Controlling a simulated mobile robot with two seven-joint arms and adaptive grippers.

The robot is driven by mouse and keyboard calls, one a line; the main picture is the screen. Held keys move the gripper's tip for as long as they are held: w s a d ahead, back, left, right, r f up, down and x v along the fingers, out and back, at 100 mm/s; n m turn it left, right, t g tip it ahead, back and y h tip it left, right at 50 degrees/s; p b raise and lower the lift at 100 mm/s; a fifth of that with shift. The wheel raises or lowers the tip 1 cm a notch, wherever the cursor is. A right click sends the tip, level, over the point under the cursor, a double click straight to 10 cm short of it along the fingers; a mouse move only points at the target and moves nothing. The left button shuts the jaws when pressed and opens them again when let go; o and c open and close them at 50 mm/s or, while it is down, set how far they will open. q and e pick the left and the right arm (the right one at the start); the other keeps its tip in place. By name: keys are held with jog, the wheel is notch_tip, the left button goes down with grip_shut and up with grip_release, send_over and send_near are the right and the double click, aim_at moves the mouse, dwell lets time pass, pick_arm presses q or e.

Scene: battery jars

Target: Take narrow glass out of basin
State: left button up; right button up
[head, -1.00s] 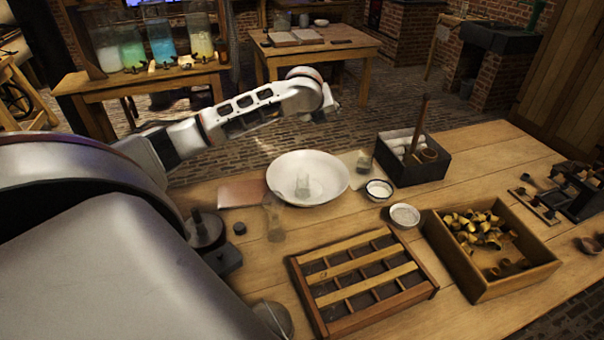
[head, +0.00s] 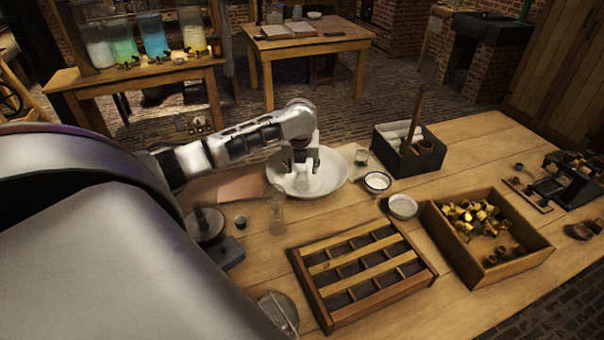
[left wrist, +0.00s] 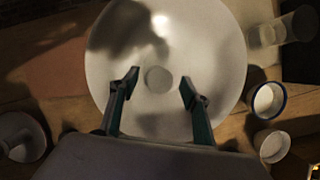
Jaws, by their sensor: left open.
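The white basin (head: 336,174) stands on the table, and it fills the upper middle of the left wrist view (left wrist: 215,45). My left gripper (head: 301,170) points down over the basin with its fingers spread. In the left wrist view, a pale round shape (left wrist: 158,79), apparently the narrow glass seen from above, lies between and slightly ahead of the open fingertips (left wrist: 159,87). The gripper hides this glass in the head view. I cannot tell how far the fingertips are above it. My right gripper is not in view.
A clear glass (head: 277,212) stands in front of the basin, and another glass (head: 361,156) stands right of it. Two small bowls (head: 377,182) (head: 403,206) sit nearby. A dark box (head: 425,163), a divided tray (head: 327,318) and a wooden crate (head: 480,287) occupy the right side.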

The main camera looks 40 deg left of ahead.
pick_arm(q)
jog(key=shift+x, duration=0.8)
jog(key=shift+r, duration=0.1)
grip_shut()
jog(key=shift+r, duration=0.1)
